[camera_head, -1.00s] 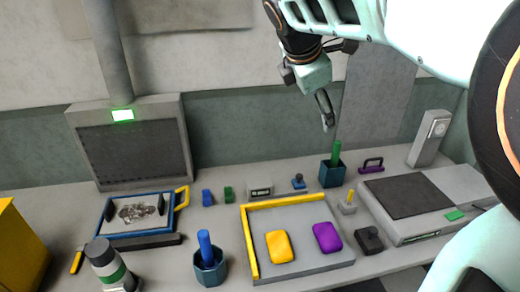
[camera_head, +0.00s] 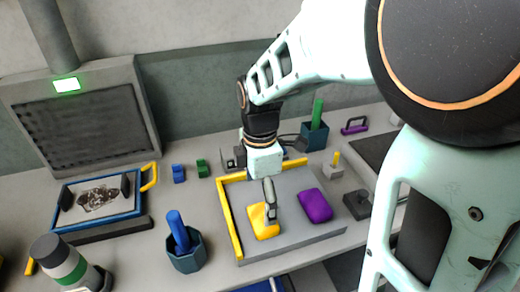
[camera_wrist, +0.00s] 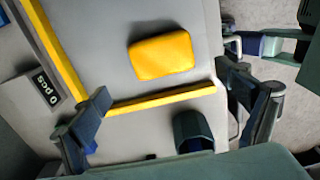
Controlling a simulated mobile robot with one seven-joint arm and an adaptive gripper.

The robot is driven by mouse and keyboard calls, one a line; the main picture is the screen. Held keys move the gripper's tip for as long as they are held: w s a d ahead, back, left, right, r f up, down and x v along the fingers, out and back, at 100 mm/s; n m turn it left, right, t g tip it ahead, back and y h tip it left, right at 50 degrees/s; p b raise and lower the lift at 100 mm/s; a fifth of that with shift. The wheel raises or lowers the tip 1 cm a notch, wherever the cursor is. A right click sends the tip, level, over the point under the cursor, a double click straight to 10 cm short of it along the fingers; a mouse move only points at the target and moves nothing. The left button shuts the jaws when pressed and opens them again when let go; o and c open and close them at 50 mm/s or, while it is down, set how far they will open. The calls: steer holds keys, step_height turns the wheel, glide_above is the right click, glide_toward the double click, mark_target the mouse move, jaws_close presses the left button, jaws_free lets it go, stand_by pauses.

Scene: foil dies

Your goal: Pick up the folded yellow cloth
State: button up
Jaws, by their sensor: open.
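The folded yellow cloth (camera_head: 262,229) lies flat on the left part of a grey tray (camera_head: 285,240) in the head view. In the wrist view the yellow cloth (camera_wrist: 160,55) shows whole, beyond my fingertips and roughly between their directions. My gripper (camera_head: 269,208) hangs over the tray, pointing down, and in the head view it covers part of the cloth. In the wrist view my gripper (camera_wrist: 180,100) has its fingers spread wide with nothing between them. It appears apart from the cloth; the exact height is hard to tell.
A purple folded cloth (camera_head: 315,204) lies close to the right on the same tray. A yellow edge strip (camera_head: 232,225) borders the tray's left and back. A blue cup with a blue handle (camera_head: 187,262) stands left. A dark cup with a green stick (camera_head: 314,133) stands behind.

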steer(key=f, duration=0.7)
steer(key=shift+s+d+f, duration=0.15)
steer(key=shift+d+f, duration=0.2)
steer(key=c, duration=1.2)
steer(key=shift+c, duration=0.2)
steer(key=shift+r, duration=0.1)
